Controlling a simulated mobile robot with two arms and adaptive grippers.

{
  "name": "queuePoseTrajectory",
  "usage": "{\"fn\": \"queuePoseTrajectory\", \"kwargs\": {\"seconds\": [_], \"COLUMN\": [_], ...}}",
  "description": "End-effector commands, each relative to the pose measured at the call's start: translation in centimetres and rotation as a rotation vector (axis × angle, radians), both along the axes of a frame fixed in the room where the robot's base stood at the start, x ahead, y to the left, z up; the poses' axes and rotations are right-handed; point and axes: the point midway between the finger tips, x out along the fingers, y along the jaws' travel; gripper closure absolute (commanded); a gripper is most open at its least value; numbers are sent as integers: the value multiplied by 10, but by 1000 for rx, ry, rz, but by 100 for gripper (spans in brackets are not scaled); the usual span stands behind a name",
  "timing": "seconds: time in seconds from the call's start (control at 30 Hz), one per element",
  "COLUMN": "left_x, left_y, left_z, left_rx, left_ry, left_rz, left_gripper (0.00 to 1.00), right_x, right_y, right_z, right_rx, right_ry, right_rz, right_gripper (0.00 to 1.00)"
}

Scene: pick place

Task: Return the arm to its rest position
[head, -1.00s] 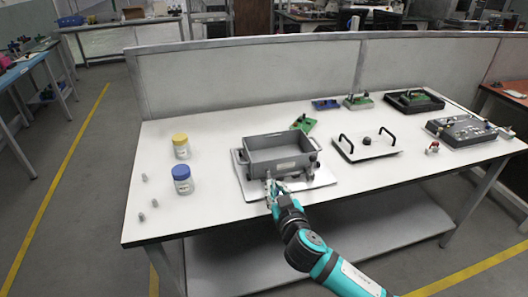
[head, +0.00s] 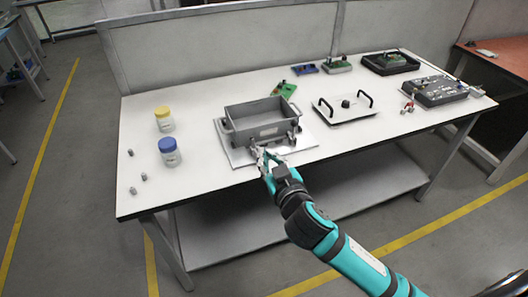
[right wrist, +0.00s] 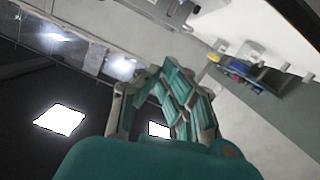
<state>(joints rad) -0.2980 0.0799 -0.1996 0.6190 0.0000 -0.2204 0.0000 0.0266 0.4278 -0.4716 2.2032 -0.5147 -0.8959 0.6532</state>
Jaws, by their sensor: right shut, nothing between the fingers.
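My right arm comes in from the lower right of the head view. Its gripper (head: 264,160) is shut and empty. It is in front of the grey bin (head: 262,122) on the silver plate (head: 225,150), near the table's front edge; whether it touches the plate I cannot tell. In the right wrist view the gripper fingers (right wrist: 166,92) are closed together with nothing between them. My left gripper shows in neither view.
The white table (head: 200,192) carries a yellow-lidded jar (head: 164,120), a blue-lidded jar (head: 170,153), several small grey pieces at left, a white tray (head: 345,112) with black handles, and a dark device (head: 435,91) at right. The table's front left is mostly clear.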

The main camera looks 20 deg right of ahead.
Motion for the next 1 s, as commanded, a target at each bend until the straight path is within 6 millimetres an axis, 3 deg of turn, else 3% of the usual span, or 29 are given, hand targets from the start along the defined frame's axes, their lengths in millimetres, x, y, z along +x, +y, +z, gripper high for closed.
{"fn": "queuePoseTrajectory", "kwargs": {"seconds": [0.13,0.67,0.77,0.83,1.0], "left_x": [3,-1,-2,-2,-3], "left_y": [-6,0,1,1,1], "left_z": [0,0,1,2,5], "left_rx": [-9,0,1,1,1], "left_ry": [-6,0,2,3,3], "left_rz": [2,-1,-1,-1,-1], "left_gripper": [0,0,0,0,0], "right_x": [-6,-5,0,4,-3], "right_y": [0,0,-4,-8,-26], "right_z": [2,-2,-30,-67,-191], "right_rx": [1,-2,-21,-43,-94], "right_ry": [0,10,61,130,353], "right_rz": [0,-1,-3,-5,3], "right_gripper": [100,100,100,100,100]}}
